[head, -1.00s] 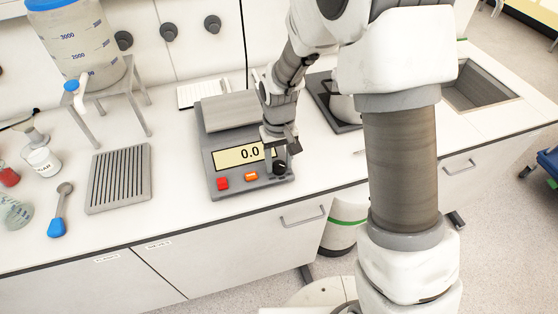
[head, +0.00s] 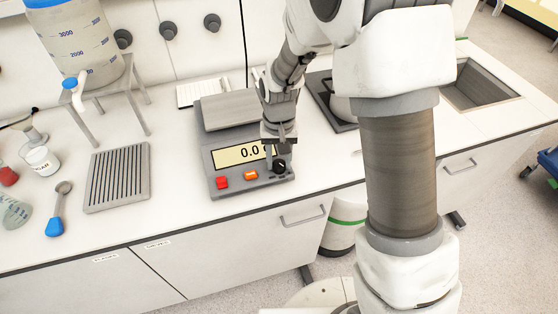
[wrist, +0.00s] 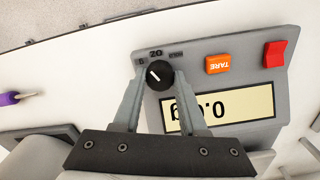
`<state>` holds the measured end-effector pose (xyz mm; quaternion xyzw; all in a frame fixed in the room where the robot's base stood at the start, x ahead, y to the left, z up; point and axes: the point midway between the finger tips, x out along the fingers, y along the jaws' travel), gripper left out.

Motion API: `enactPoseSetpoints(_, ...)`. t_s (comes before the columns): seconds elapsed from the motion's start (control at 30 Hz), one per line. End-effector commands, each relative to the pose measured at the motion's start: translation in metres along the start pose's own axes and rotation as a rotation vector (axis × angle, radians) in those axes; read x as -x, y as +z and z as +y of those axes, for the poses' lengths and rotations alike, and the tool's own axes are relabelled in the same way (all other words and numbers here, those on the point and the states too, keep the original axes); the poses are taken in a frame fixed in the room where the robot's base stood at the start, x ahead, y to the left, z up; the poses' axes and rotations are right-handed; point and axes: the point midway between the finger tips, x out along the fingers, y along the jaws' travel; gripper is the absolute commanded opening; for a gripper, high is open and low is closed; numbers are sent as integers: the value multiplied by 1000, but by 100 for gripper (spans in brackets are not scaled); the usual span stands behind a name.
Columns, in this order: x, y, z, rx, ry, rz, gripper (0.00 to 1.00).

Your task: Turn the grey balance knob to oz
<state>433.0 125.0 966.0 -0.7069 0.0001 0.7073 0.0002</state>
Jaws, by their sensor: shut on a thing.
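The balance (head: 205,160) stands on the bench with a grey weighing plate, and its display reads 0.0 with a g. Its knob (wrist: 159,76) looks dark, nearly black, with a white pointer line; it also shows at the balance's front right in the head view (head: 280,167). In the wrist view, the pointer slants up-left toward the leftmost small mark, beside the oz label (wrist: 156,53). A third label sits right of oz. My gripper (wrist: 157,72) is shut on the knob, one finger on each side. In the head view, it comes down from above.
An orange TARE button (wrist: 218,64) and a red switch (wrist: 275,54) sit beside the knob on the panel. A slotted grey rack (head: 118,178) and a blue-ended spoon (head: 57,218) lie to the left. The bench front edge is close to the balance.

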Motion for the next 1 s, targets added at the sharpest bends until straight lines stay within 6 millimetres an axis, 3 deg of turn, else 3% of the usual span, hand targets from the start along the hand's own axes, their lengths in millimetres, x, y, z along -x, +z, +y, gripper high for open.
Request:
enactPoseSetpoints(0.5,1,0,0,-387,0,1,0)
enactPoseSetpoints(1.0,0,0,0,-506,-1,1,0)
